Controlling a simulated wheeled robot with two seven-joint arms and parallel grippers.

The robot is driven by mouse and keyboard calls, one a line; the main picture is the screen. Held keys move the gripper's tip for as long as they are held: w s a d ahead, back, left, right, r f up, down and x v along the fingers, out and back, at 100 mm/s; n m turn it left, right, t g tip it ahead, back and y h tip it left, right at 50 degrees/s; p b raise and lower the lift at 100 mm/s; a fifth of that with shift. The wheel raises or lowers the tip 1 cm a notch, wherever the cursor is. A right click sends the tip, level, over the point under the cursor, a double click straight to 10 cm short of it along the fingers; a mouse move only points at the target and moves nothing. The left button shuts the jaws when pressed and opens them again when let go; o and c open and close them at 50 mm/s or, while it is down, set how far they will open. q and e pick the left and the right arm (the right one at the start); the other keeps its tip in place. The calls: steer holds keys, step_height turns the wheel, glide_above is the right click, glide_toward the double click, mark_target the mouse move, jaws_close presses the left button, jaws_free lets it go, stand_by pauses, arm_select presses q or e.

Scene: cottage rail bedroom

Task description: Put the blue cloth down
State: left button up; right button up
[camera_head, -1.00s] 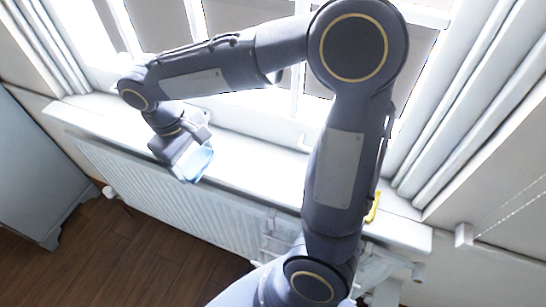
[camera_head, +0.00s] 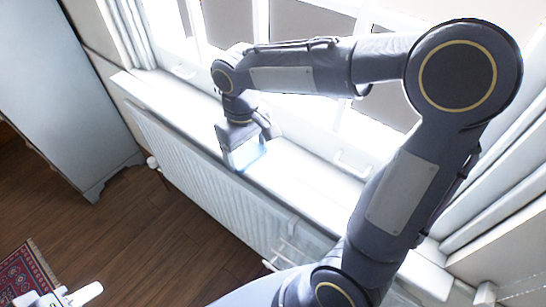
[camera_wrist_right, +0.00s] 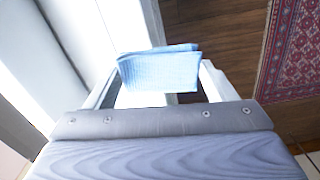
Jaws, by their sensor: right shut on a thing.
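The blue cloth (camera_wrist_right: 160,70) is a small folded pad held between the fingertips of my right gripper (camera_wrist_right: 160,88) in the right wrist view. In the head view the right gripper (camera_head: 246,158) points down at the front edge of the white window sill (camera_head: 290,185), and a blue strip of the cloth (camera_head: 252,161) shows at its tips. I cannot tell whether the cloth touches the sill. Part of my left gripper (camera_head: 65,297) shows at the bottom left, cut off by the frame. Its opening is not clear.
A white radiator (camera_head: 190,150) stands below the sill. A pale cabinet (camera_head: 60,90) is at the left. A patterned red rug (camera_head: 28,275) lies on the brown wood floor (camera_head: 150,235). The window is behind the sill, which has bare room to the right of the gripper.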

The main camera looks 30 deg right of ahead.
glide_above(273, 167)
steer(key=f, duration=0.6)
steer(key=shift+a+f, duration=0.2)
steer(key=shift+a, duration=0.1)
steer(key=shift+d+f+p, duration=0.15)
steer(key=shift+f+p, duration=0.05)
steer(key=shift+f, duration=0.65)
steer(key=shift+d+f+p, duration=0.15)
steer(key=shift+f, duration=0.7)
steer(key=o, duration=0.9)
steer(key=shift+f, duration=0.2)
step_height(273, 167, up, 8)
steer(key=s+a+r+m+t+y, duration=0.1)
steer(key=s+t, duration=0.1)
steer(key=s, duration=0.3)
steer(key=s+a+r+m+t+y, duration=0.1)
steer(key=s+a+m, duration=0.1)
steer(key=s, duration=0.4)
steer(key=s+a+r+m+t+y, duration=0.1)
steer(key=s+t, duration=0.1)
steer(key=s, duration=0.4)
steer(key=shift+a+r+m+t+y+b, duration=0.15)
steer(key=shift+r+m+t+y+b, duration=0.15)
steer(key=shift+r+m+y+b, duration=0.1)
